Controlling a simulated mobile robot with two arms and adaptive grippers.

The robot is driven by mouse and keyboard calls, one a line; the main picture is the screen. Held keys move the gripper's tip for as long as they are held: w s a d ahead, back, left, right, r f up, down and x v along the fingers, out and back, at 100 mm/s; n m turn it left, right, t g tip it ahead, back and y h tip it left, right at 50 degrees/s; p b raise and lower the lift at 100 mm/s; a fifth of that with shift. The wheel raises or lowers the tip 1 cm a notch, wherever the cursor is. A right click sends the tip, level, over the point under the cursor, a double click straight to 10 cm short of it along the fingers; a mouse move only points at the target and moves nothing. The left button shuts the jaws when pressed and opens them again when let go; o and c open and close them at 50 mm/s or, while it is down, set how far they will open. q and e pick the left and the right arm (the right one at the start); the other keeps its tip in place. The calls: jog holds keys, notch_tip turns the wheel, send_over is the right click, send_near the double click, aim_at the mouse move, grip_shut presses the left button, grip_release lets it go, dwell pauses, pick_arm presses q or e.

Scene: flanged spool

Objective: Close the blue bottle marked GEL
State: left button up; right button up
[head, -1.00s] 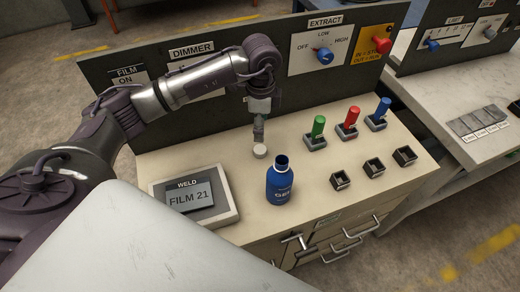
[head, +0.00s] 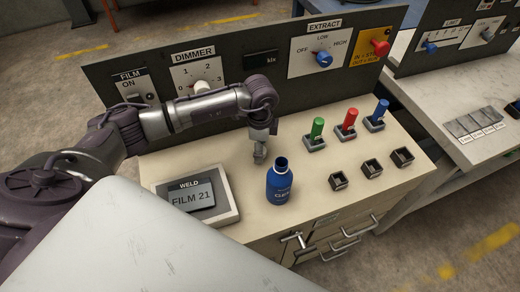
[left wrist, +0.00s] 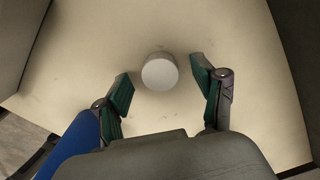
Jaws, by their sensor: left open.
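The blue bottle (head: 280,185) stands upright and open on the cream bench top, its dark mouth showing at the top. Its blue side also shows at the lower left of the left wrist view (left wrist: 82,140). A round white cap (left wrist: 160,73) lies on the bench in the left wrist view. In the head view my gripper hides it. My left gripper (head: 260,155) points down just behind and left of the bottle. Its fingers are apart, one on either side of the cap and seemingly not touching it. My right gripper is not in view.
The WELD display (head: 195,197) reading FILM 21 sits left of the bottle. Green (head: 317,130), red (head: 348,120) and blue (head: 379,112) handles stand in sockets at the right, with empty square holders (head: 372,168) in front. An upright control panel (head: 262,62) bounds the back.

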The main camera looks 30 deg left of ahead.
pick_arm(q)
jog(key=shift+f, duration=0.35)
jog(key=c, duration=0.8)
jog(key=shift+r, duration=0.15)
jog(key=shift+r, duration=0.25)
jog(key=r, duration=0.1)
jog(key=r+b, duration=0.1)
jog(key=r, duration=0.1)
jog(key=shift+d+r, duration=0.3)
jog(key=shift+d, duration=0.1)
jog(key=shift+w+d+r+b, duration=0.1)
jog(key=shift+d+r+b, duration=0.3)
jog(key=shift+d+r, duration=1.05)
jog(key=shift+w+d+r+b, duration=0.1)
jog(key=shift+d+r+b, duration=0.5)
jog(key=shift+d, duration=1.6)
jog(key=shift+w+d+r+b, duration=0.1)
jog(key=shift+d+r+b, duration=0.1)
jog(key=shift+d+r, duration=1.35)
